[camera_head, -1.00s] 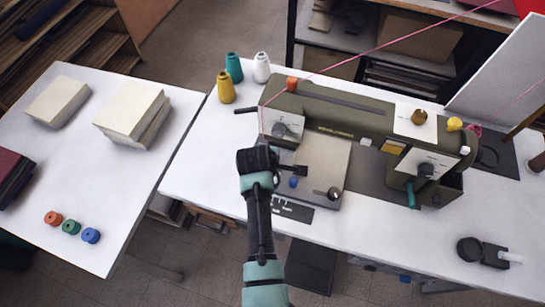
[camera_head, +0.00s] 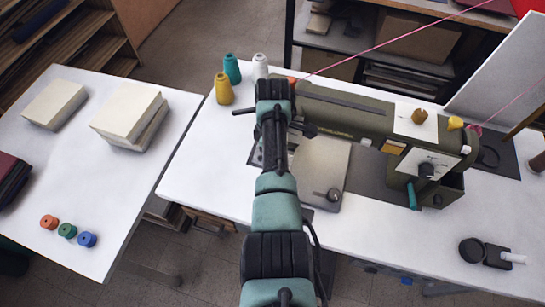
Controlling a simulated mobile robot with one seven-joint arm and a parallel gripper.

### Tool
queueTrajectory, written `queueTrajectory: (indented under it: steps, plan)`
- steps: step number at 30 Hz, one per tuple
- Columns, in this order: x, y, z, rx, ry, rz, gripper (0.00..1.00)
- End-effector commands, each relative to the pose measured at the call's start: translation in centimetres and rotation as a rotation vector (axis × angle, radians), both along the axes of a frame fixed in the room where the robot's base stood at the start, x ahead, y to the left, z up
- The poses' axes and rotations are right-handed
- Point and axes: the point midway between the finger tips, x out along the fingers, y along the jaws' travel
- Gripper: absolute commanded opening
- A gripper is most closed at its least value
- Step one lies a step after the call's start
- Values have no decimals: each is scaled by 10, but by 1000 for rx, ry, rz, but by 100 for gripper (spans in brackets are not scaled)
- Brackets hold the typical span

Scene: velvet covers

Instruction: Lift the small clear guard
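The olive sewing machine (camera_head: 345,120) stands on the white table. I cannot make out a small clear guard; my arm covers the machine's left end, where the needle area lies. My gripper (camera_head: 304,129) shows only as a dark part beside my arm, at the machine's left end above the pale bed plate (camera_head: 322,165). Its fingertips are not clear, so I cannot tell whether it is open, shut or touching anything.
Yellow (camera_head: 223,88), teal (camera_head: 232,69) and white (camera_head: 261,66) thread cones stand behind my arm. A pink thread (camera_head: 400,40) runs above the machine. A second table (camera_head: 150,200) on the left holds block stacks and small spools.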

Motion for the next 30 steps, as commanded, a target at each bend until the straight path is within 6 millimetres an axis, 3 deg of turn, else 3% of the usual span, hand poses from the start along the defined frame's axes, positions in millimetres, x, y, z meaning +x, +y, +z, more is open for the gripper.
queueTrajectory:
  steps: [10,11,15,30]
  plan:
    - [1,0,1,-1,-2,0,0]
    - [1,0,1,-1,-2,0,15]
    - [1,0,1,-1,-2,-1,41]
    - [2,-1,1,-1,-6,-1,41]
